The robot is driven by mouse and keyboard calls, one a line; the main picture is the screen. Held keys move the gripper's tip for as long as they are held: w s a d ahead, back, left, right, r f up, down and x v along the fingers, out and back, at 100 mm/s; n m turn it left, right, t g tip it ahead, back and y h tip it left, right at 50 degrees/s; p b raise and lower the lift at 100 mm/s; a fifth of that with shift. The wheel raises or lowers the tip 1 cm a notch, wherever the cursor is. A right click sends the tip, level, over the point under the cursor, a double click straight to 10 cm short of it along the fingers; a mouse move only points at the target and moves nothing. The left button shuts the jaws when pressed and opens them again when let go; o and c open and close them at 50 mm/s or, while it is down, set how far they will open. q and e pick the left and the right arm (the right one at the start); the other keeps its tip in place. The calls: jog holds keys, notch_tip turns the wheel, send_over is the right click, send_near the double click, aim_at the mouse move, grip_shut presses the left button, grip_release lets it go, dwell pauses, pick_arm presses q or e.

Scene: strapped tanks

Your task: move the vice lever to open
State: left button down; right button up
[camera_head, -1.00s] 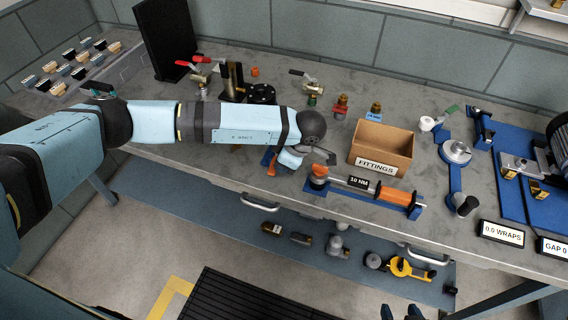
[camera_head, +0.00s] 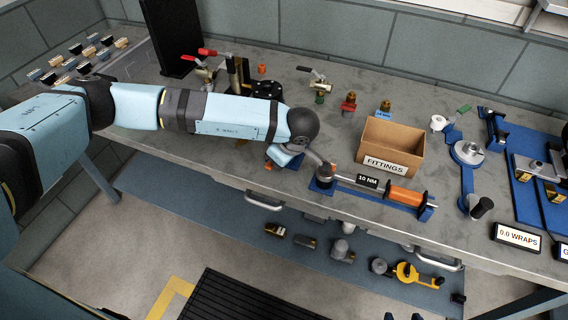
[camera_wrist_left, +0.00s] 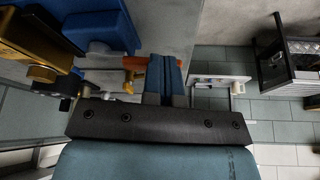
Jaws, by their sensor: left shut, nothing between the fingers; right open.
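My left arm reaches over the bench from the left. My left gripper (camera_head: 322,164) is shut and empty, low beside the head end of a wrench marked 10 NM. In the left wrist view its closed fingers (camera_wrist_left: 166,78) are next to an orange handle (camera_wrist_left: 136,64), perhaps the vice lever; I cannot tell whether they touch it. My right gripper (camera_head: 402,317) shows only as two separated fingertips at the bottom edge, open.
The orange-handled wrench (camera_head: 408,196) lies in a blue cradle near the front edge. Behind it stands the FITTINGS box (camera_head: 386,166). Valves with red handles (camera_head: 215,52) stand behind my left arm. Blue fixtures (camera_head: 470,180) fill the right side. Several parts lie on the lower shelf (camera_head: 210,190).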

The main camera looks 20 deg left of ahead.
pick_arm(q)
jog(key=a+m+b, duration=0.1)
jog(key=a+m+t+b, duration=0.1)
jog(key=shift+f+m+b, duration=0.3)
jog(key=shift+w+a+r+m+h+b, duration=0.1)
jog(key=shift+a+m+h+b, duration=0.4)
jog(key=shift+m+b, duration=0.45)
jog(key=shift+w+a+r+b, duration=0.1)
jog(key=shift+w+a+b, duration=0.05)
jog(key=shift+a+b, duration=0.2)
pick_arm(e)
jog(key=shift+m, duration=0.3)
jog(key=f, duration=0.4)
jog(key=shift+w+a+f, duration=0.15)
jog(key=shift+w+f, duration=0.1)
pick_arm(q)
jog(key=shift+a, duration=0.15)
pick_arm(e)
jog(key=shift+f, duration=0.2)
